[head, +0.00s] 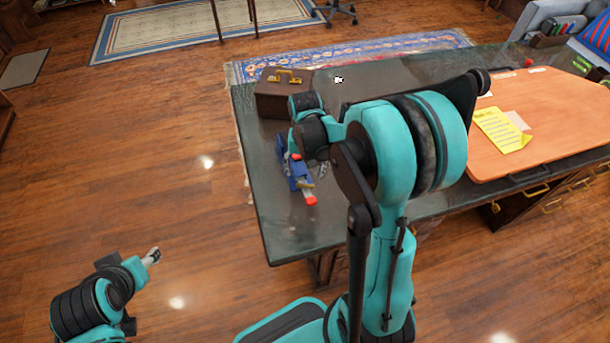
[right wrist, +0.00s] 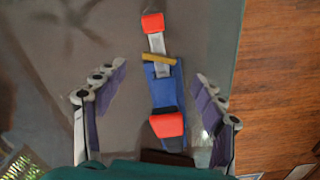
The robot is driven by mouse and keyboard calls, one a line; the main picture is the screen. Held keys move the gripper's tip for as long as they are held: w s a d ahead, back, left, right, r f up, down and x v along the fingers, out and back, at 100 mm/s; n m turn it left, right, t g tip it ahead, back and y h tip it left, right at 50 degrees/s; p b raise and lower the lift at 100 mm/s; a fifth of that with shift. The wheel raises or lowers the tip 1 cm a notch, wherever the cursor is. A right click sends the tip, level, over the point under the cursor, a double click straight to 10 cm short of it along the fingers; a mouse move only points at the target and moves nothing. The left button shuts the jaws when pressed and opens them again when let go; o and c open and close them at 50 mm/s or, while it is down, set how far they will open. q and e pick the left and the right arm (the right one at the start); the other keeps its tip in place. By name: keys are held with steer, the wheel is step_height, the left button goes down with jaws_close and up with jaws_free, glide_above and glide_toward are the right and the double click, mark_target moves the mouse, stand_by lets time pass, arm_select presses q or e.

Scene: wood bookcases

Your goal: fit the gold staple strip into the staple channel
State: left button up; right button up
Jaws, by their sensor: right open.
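The blue stapler (head: 296,170) with red ends lies on the dark desk top, partly hidden by my right arm. In the right wrist view the stapler (right wrist: 161,88) is between the open fingers of my right gripper (right wrist: 160,76), which hold nothing. The gold staple strip (right wrist: 158,58) lies crosswise over the silver staple channel (right wrist: 157,43), near the blue body. It is not lined up with the channel. Whether it touches the channel cannot be told. My left gripper (head: 152,257) is over the floor, far from the desk, too small to read.
A brown case (head: 277,101) with gold fittings stands behind the stapler on the desk (head: 262,190). An orange board (head: 555,110) with yellow paper (head: 502,131) is at the right. The desk's left edge is close to the stapler, with wood floor beyond.

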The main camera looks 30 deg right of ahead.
steer(key=s+a+r+n+t, duration=0.6)
steer(key=s+a+r, duration=0.4)
steer(key=r, duration=0.3)
steer(key=shift+s+a+r+t+p, duration=0.25)
steer(key=shift+s+t+p, duration=0.15)
steer(key=shift+t, duration=0.2)
